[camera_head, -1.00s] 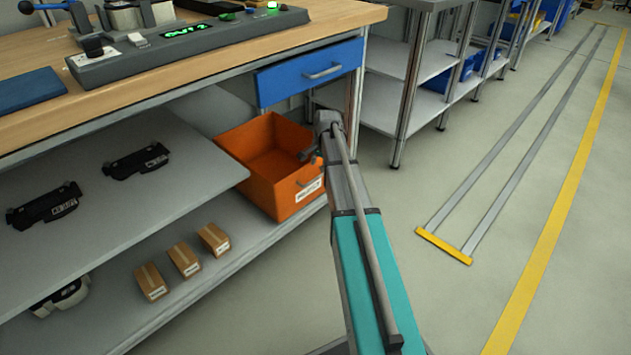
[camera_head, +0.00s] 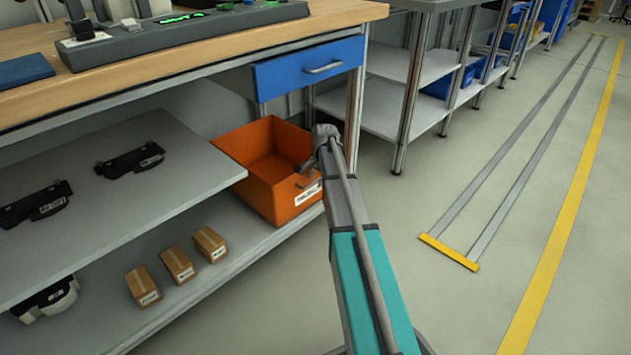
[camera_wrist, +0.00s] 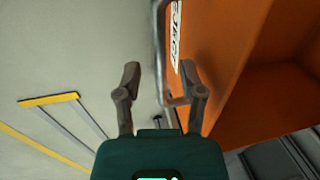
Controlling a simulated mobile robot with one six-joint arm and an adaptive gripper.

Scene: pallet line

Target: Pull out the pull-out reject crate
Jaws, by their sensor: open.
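The orange reject crate (camera_head: 273,188) sits on the lower shelf at the right end of the bench, open at the top. My gripper (camera_head: 308,166) is right at the crate's front. In the wrist view, my gripper (camera_wrist: 160,74) has its two fingers apart and nothing clamped. The crate (camera_wrist: 240,80) fills the right side there, its label beyond the fingertips.
A blue drawer (camera_head: 308,69) is shut above the crate. Several small cardboard boxes (camera_head: 178,264) lie on the lower shelf (camera_head: 110,315), left of the crate. A steel bench leg stands close behind my arm. The floor (camera_head: 480,270) to the right is clear.

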